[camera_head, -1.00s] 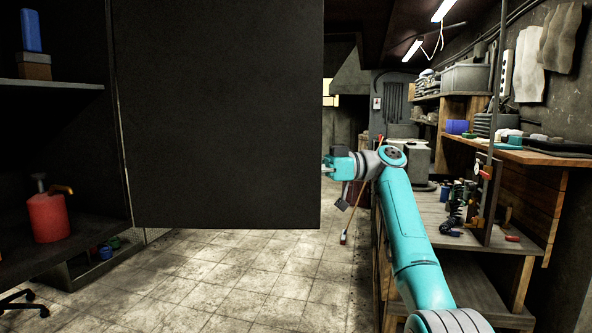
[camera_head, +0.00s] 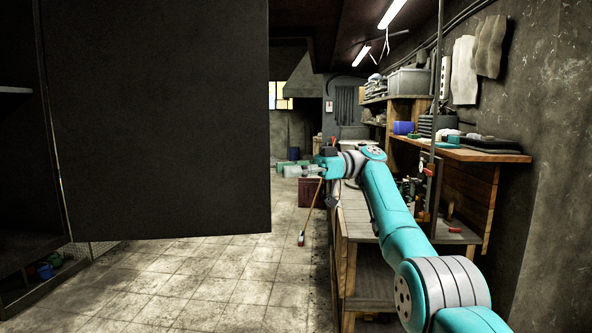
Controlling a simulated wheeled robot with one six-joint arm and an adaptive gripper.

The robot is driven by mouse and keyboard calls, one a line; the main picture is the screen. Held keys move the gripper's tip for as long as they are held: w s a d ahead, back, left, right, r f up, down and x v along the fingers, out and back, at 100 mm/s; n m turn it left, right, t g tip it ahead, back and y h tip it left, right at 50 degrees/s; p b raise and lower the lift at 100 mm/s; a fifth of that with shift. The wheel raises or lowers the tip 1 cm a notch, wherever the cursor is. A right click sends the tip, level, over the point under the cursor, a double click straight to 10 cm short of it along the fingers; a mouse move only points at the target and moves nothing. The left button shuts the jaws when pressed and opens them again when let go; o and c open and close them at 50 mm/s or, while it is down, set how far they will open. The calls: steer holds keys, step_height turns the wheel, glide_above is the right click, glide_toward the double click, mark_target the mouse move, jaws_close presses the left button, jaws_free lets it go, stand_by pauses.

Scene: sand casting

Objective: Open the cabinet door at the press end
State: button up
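The cabinet door (camera_head: 155,120) is a large dark flat panel that fills much of the left half of the view. It stands swung out from the dark cabinet (camera_head: 18,170), whose inside shows at the far left. My gripper (camera_head: 312,171) is at the end of my teal arm, to the right of the door's free edge in the picture. A gap shows between them, and the gripper does not appear to touch the door. Its fingers are small and blend with pale green things behind, so their opening is unclear. No handle is visible on the door.
A wooden workbench (camera_head: 368,275) with tools stands to the right, close under my arm. A higher wooden shelf (camera_head: 465,153) and a grey wall are beyond it. A broom (camera_head: 311,212) stands near the bench. The tiled floor (camera_head: 205,285) is clear between the cabinet and bench.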

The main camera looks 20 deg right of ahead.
steer(key=shift+w+d, duration=0.1)
steer(key=shift+d, duration=0.7)
